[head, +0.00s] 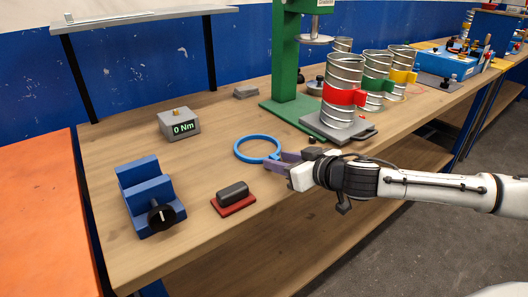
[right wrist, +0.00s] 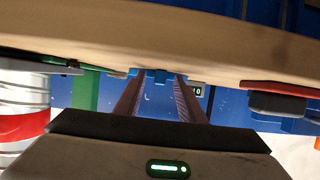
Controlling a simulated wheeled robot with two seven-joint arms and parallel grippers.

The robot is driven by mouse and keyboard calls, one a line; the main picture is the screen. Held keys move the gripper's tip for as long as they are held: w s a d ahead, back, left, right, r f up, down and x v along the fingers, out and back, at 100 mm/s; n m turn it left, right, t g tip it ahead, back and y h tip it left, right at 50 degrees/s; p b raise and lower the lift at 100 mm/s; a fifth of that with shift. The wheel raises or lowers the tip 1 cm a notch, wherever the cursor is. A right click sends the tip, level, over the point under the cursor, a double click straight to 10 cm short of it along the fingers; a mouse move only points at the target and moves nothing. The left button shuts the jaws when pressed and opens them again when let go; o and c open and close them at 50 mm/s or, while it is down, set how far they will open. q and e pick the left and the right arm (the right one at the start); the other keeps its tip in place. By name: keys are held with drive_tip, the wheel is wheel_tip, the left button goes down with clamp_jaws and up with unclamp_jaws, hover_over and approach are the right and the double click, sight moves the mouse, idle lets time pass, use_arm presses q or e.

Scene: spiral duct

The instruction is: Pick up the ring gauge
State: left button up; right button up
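The ring gauge is a blue ring (head: 240,158) lying flat on the wooden bench, with a short tab on its right side. My right gripper (head: 272,161) reaches in low from the right, its purple-grey fingers at the tab. In the right wrist view, which is upside down, the two fingers (right wrist: 158,90) stand apart. The blue tab of the ring gauge (right wrist: 157,76) shows between their tips. I cannot tell whether either finger touches it. My left gripper is in neither view.
A red-based dark block (head: 233,197) and a blue vise (head: 148,195) stand at the front left. A grey "0 Nm" display (head: 180,125) is behind.

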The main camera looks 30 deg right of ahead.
clamp_jaws()
